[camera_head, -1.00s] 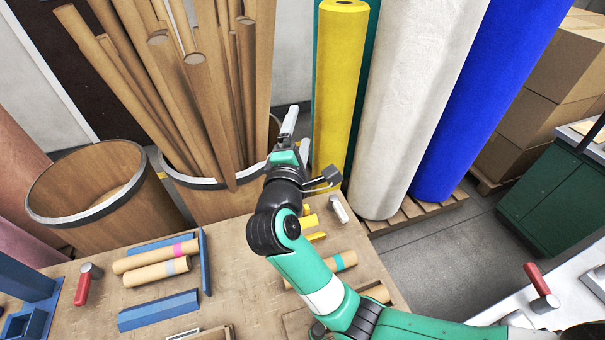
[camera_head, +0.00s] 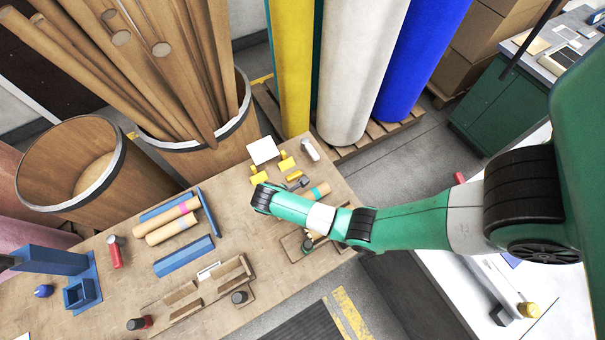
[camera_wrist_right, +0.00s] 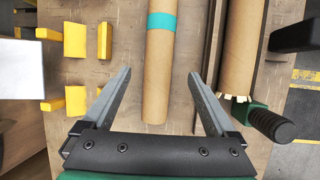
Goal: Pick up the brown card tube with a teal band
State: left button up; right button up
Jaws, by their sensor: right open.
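The brown card tube with a teal band (camera_wrist_right: 158,75) lies lengthwise in the right wrist view, its teal band near the top. My right gripper (camera_wrist_right: 160,75) is open, with one finger on each side of the tube and gaps between fingers and tube. I cannot tell how high the fingers are above the table. In the head view the tube (camera_head: 319,189) shows just beyond my right forearm, partly hidden by it.
Another brown tube (camera_wrist_right: 238,45) lies to the right in the wrist view, near a black-handled tool (camera_wrist_right: 270,123). Yellow blocks (camera_wrist_right: 75,40) stand to the left. Two more banded tubes (camera_head: 166,217) lie beside blue rails. Bare tabletop (camera_head: 235,235) shows in the middle.

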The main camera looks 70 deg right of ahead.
jog(key=shift+b+x, duration=0.8)
jog(key=shift+x, duration=2.4)
jog(key=shift+d+r, duration=0.1)
jog(key=shift+c, duration=0.4)
grip_shut()
